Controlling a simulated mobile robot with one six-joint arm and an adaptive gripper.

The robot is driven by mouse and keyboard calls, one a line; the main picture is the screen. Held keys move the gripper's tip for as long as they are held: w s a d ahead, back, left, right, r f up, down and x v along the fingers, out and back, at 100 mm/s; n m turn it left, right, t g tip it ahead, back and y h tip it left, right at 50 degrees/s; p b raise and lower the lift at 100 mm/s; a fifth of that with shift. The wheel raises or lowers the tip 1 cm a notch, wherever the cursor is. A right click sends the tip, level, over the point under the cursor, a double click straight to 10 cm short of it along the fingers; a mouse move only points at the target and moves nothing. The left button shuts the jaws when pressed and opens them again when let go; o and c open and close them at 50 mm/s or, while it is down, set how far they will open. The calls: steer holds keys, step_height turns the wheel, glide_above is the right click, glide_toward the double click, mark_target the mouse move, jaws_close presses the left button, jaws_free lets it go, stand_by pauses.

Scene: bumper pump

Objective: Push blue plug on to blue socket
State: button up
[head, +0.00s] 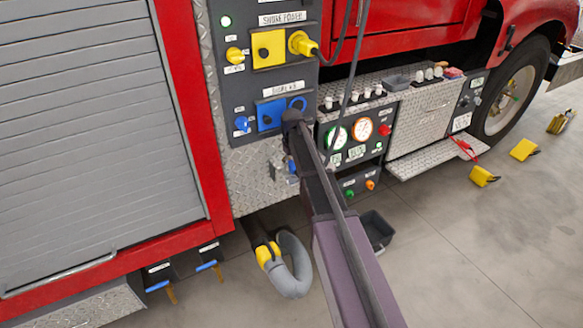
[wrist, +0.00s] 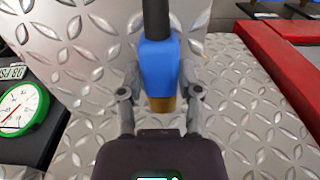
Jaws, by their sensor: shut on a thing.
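The blue socket (head: 270,113) is a blue square plate with a dark round centre on the grey side panel, in the head view. A blue ring (head: 299,102) sits at its upper right. My gripper (head: 282,166) is below the socket, in front of the metal tread plate, partly hidden by my arm. It is shut on the blue plug (wrist: 159,68), which also shows as a small blue patch in the head view (head: 292,168). In the wrist view the plug stands between the fingers (wrist: 160,92), with a black cable above and a brass-coloured end below. Plug and socket are apart.
A yellow socket (head: 269,48) with a yellow plug (head: 301,43) is above. A gauge panel (head: 354,138) stands to the right of my arm. A blue knob (head: 241,124) is left of the socket.

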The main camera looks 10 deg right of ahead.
mark_target(292, 163)
steer(key=shift+r+p, duration=2.65)
steer(key=shift+r, duration=0.15)
